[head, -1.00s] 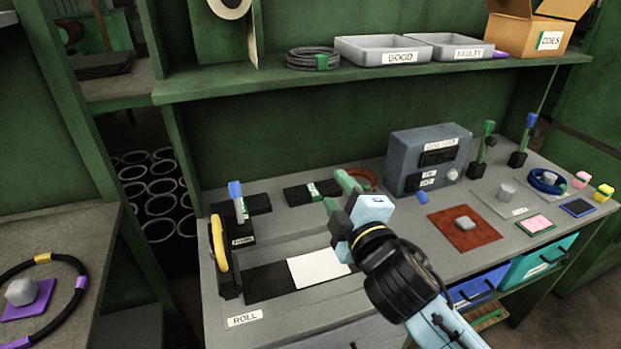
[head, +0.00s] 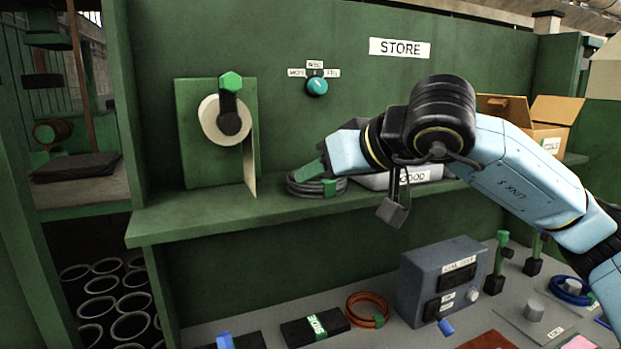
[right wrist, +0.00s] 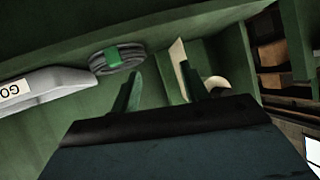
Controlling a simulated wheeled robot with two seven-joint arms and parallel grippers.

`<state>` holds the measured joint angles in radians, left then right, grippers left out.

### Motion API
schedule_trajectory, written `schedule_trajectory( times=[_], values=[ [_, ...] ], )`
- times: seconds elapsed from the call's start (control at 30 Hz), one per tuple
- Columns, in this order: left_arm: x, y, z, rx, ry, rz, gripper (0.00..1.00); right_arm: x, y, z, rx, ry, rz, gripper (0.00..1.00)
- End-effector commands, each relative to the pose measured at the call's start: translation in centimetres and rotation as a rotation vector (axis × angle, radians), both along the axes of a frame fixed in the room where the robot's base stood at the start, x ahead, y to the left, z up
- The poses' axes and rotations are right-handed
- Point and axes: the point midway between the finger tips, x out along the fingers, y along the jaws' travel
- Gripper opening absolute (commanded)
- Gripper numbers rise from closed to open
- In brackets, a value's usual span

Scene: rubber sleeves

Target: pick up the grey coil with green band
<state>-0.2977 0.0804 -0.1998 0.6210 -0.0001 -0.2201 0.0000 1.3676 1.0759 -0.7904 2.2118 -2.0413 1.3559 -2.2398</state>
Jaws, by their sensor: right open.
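The grey coil with green band (head: 309,188) lies flat on the shelf, left of the grey tray marked GOOD. It also shows in the right wrist view (right wrist: 103,64), with its green band facing out. My right gripper (head: 314,167) is open and empty, close above the coil in the head view, and a green finger overlaps the coil's upper edge there. In the right wrist view the two green fingers (right wrist: 160,75) are spread, and the coil is outside them, left of the left finger. Whether the finger touches the coil is not clear. My left gripper is not in view.
The GOOD tray (head: 376,181) is partly hidden by my right arm. A tape roll (head: 212,118) hangs on a green panel to the left. A cardboard box (head: 546,120) stands at the right. The shelf (head: 200,218) left of the coil is bare.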

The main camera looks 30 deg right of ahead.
Motion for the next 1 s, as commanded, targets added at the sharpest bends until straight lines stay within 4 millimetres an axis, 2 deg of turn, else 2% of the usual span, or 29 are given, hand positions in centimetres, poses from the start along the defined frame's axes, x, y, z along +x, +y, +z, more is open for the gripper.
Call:
schedule_trajectory(
  times=[0.03,0.1,0.2,0.5,0.77,1.0],
  values=[
    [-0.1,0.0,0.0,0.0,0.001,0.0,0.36,0.1,-1.2,0.7,-0.047,-0.02,-0.031,0.45],
    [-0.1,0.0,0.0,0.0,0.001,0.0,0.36,0.2,-2.2,1.0,-0.091,-0.032,-0.059,0.45],
    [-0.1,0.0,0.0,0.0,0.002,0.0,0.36,0.9,-2.7,0.9,-0.117,-0.037,-0.074,0.45],
    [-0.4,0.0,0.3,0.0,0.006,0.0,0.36,5.7,-2.0,-1.7,-0.115,-0.035,-0.073,0.45],
    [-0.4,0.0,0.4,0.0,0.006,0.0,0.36,7.6,-1.7,-2.7,-0.114,-0.037,-0.072,0.45],
    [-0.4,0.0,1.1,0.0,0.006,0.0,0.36,10.8,-1.1,-3.9,-0.113,-0.034,-0.072,0.45]
  ],
)
